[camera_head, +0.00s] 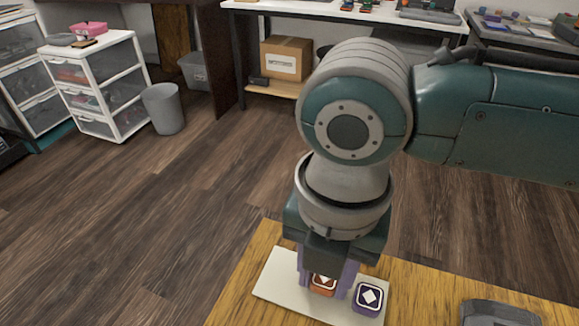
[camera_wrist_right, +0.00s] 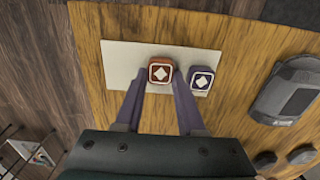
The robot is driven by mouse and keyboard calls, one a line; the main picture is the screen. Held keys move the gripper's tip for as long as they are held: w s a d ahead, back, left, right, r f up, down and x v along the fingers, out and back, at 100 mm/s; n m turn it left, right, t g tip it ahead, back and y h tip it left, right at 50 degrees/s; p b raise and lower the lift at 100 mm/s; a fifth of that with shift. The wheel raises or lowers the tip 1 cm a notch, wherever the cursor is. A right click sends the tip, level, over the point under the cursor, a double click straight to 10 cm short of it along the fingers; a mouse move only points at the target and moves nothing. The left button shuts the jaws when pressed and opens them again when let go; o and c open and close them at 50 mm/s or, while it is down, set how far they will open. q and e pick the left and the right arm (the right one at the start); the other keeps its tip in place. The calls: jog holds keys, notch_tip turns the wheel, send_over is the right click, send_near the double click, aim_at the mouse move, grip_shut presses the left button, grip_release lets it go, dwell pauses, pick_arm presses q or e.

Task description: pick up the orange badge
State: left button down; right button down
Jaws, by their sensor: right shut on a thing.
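The orange badge (camera_head: 323,285) has a white diamond on its face and is over the white board (camera_head: 275,283). It also shows in the right wrist view (camera_wrist_right: 160,71). My right gripper (camera_head: 326,279) points down with its two purple fingers (camera_wrist_right: 159,80) on either side of the badge, shut on it. I cannot tell whether the badge touches the board. A dark purple badge (camera_head: 368,297) with a white diamond lies on the board, just right of the gripper; it also shows in the wrist view (camera_wrist_right: 203,79). My left gripper is not in view.
The board lies on a wooden table (camera_head: 240,291). A grey device (camera_head: 498,313) sits on the table at right. Behind, across open floor, are a white drawer unit (camera_head: 98,85), a grey bin (camera_head: 163,108) and a cardboard box (camera_head: 286,58) under a bench.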

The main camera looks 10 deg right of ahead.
aim_at(323, 282)
jog(key=shift+r, duration=0.45)
notch_tip(323, 282, up, 23)
jog(key=p, duration=1.1)
